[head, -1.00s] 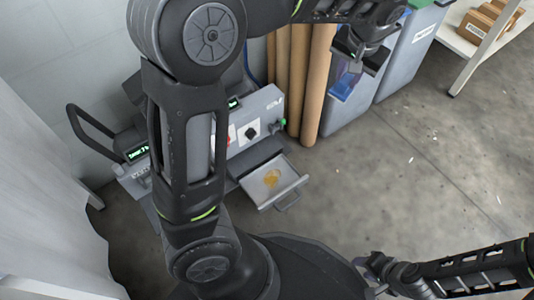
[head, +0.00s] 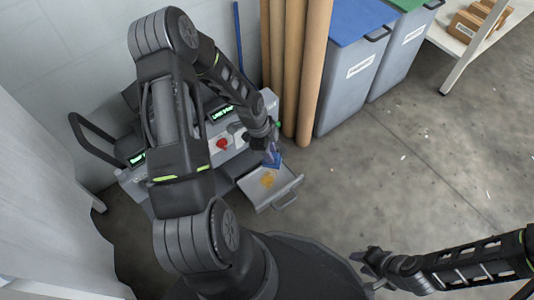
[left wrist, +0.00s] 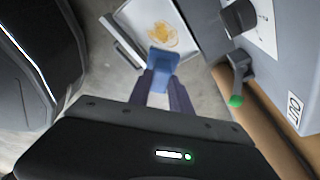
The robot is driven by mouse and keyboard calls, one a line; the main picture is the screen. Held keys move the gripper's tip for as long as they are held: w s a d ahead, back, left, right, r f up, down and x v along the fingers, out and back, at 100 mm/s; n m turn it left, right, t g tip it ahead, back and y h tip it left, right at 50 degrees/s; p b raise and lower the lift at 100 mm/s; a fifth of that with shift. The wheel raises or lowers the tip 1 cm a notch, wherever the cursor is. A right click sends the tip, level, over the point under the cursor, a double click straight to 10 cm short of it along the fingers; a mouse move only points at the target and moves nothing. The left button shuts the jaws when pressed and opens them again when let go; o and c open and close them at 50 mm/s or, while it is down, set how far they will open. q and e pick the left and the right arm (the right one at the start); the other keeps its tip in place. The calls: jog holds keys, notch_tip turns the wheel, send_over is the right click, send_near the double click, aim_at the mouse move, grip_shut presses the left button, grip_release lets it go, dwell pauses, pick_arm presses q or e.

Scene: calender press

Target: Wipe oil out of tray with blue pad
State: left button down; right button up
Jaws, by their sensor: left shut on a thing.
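The grey pull-out tray (head: 289,191) juts from the front of the press and holds a yellow-brown oil patch (head: 268,179). In the left wrist view the tray (left wrist: 183,47) lies beyond the fingers, with the oil (left wrist: 157,36) in its middle. My left gripper (head: 271,154) is shut on the blue pad (head: 272,160), at the tray's back edge beside the oil. The pad (left wrist: 163,60) also shows between the fingertips in the left wrist view. I cannot tell whether it touches the tray. My right gripper (head: 369,264) is low at the right, away from the tray; its jaws are unclear.
The press (head: 226,140) has a red button (head: 222,143) and a green-tipped lever (left wrist: 236,99). Brown rolls (head: 300,75) stand beside it, then grey bins with blue (head: 358,20) and green lids. Open floor lies right of the tray.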

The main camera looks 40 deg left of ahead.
aim_at(266, 163)
pick_arm(q)
jog(key=shift+s+a+f+m, duration=0.1)
jog(key=shift+s+f+m, duration=0.2)
jog(key=shift+s+f, duration=0.35)
jog(key=shift+f, duration=0.1)
jog(key=b+x, duration=0.2)
jog(key=a+b+x, duration=0.1)
jog(key=b+x, duration=0.1)
jog(key=shift+s+f, duration=0.2)
jog(key=shift+f, duration=0.25)
jog(key=shift+d, duration=0.1)
